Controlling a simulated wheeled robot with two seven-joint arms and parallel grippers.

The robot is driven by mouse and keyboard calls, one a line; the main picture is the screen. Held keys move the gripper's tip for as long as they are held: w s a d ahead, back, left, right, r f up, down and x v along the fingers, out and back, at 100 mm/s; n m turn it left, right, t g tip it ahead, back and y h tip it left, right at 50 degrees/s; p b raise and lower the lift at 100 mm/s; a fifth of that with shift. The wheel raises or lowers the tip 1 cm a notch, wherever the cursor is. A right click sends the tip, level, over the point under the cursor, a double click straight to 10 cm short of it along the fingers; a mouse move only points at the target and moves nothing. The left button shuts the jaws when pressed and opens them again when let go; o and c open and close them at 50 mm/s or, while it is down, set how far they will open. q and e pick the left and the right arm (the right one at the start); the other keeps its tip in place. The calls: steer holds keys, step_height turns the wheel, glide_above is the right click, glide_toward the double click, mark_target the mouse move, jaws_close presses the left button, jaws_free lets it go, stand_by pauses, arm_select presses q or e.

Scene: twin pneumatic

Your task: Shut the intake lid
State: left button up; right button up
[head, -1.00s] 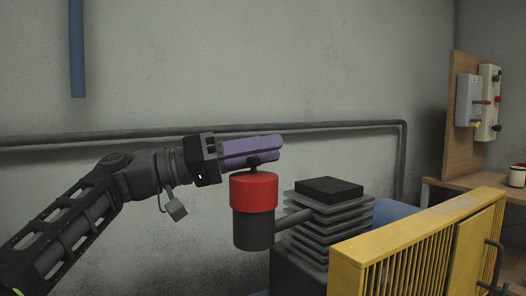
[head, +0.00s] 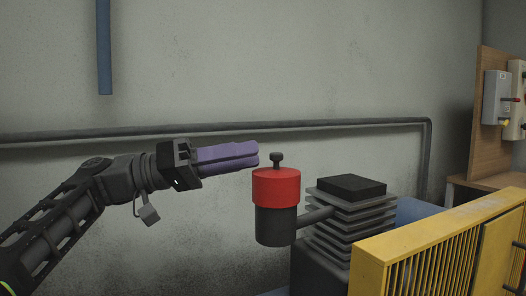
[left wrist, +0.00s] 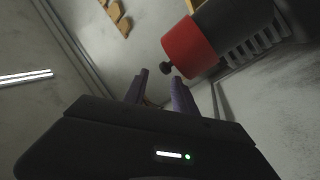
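The intake lid is the red cap (head: 276,187) with a dark knob (head: 277,158) on top. It sits upright and level on the dark cylindrical intake body (head: 275,226), with no gap visible between them. My left gripper (head: 257,154), with purple fingers, is just left of the knob at about its height, apart from it. In the left wrist view the fingers (left wrist: 160,84) stand apart with nothing between them. The knob (left wrist: 167,68) and red cap (left wrist: 193,47) are just beyond the tips. My right gripper is not in view.
A side pipe (head: 315,216) joins the intake body to a finned block (head: 352,205) on the right. A yellow guard (head: 430,240) stands in front at the right. A grey wall pipe (head: 220,133) runs behind. Left of the intake is clear.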

arm_select(q)
steer(key=shift+w+a+f, duration=0.25)
steer(key=shift+f, duration=0.05)
